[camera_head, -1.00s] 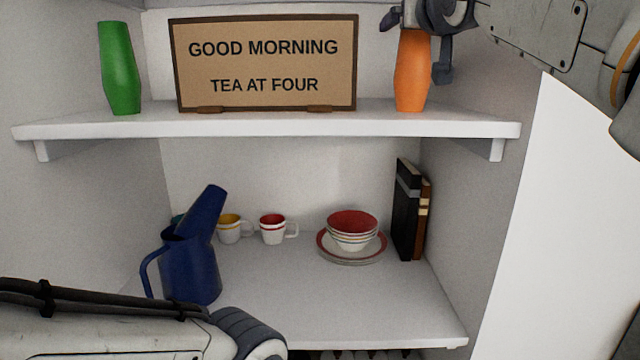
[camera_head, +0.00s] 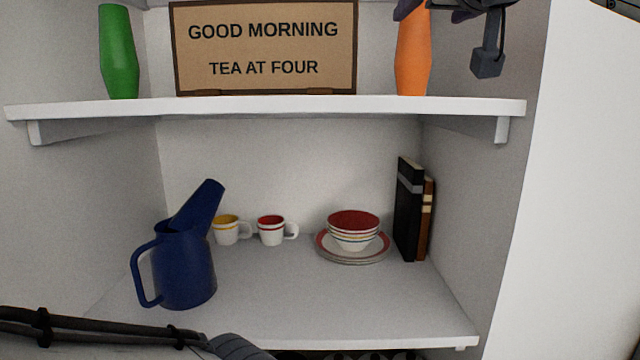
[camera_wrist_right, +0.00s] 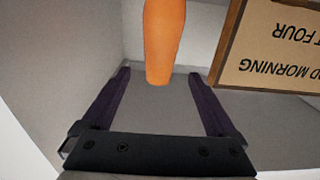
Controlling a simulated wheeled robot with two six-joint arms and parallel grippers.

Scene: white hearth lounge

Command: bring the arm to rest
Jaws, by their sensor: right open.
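My right gripper (camera_head: 436,10) is at the top right of the head view, beside the upper part of an orange vase (camera_head: 413,62). Most of the gripper is cut off by the top edge. In the right wrist view its two dark fingers (camera_wrist_right: 158,74) are spread apart with nothing held between them. The orange vase (camera_wrist_right: 163,40) stands just beyond the fingertips, upside down in that view. The vase stands upright on the upper shelf (camera_head: 270,107). Part of my left arm shows at the bottom left of the head view; its gripper is out of sight.
A sign (camera_head: 264,50) and a green vase (camera_head: 118,55) stand left of the orange vase. Below are a blue jug (camera_head: 183,265), two mugs (camera_head: 271,232), stacked bowls (camera_head: 353,232) on plates, and books (camera_head: 408,210). The lower shelf's front (camera_head: 330,315) is bare.

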